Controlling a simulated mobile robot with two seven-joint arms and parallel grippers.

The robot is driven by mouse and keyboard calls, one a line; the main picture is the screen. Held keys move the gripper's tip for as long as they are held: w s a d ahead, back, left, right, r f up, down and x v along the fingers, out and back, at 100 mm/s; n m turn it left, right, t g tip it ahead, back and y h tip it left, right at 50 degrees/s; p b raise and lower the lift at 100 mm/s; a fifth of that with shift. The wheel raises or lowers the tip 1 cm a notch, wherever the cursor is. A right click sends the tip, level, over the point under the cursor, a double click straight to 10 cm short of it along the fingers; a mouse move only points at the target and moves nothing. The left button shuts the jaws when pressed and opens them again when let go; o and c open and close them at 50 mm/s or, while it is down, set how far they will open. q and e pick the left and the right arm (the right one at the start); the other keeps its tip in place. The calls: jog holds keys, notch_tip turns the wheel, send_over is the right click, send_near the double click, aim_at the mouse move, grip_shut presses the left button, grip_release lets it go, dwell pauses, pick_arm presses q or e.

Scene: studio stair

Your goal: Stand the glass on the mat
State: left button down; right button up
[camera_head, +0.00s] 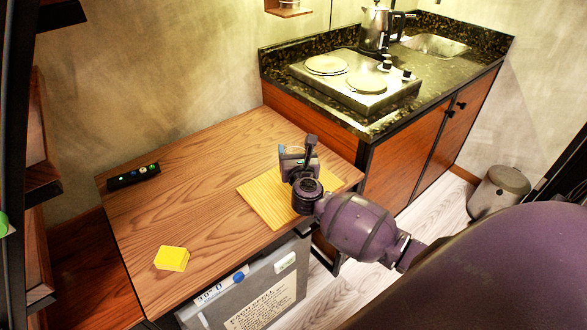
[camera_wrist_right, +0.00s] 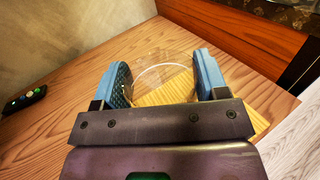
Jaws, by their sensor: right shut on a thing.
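The glass (camera_wrist_right: 160,78) is clear and hard to see. In the right wrist view its pale curved rim shows between the two blue fingers of my right gripper (camera_wrist_right: 163,84), which is shut on it. The mat (camera_head: 260,206) is a yellow square at the right end of the wooden table; it also shows beyond the gripper in the right wrist view (camera_wrist_right: 168,94). In the head view my right gripper (camera_head: 298,160) is over the mat's far part and hides the glass. I cannot tell whether the glass touches the mat. My left gripper is not in view.
A counter with a hotplate (camera_head: 355,82) and kettle (camera_head: 376,28) stands just right of the table.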

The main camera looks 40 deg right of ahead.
jog(key=shift+f+b, duration=0.8)
jog(key=shift+f, duration=1.95)
jog(key=o, duration=1.3)
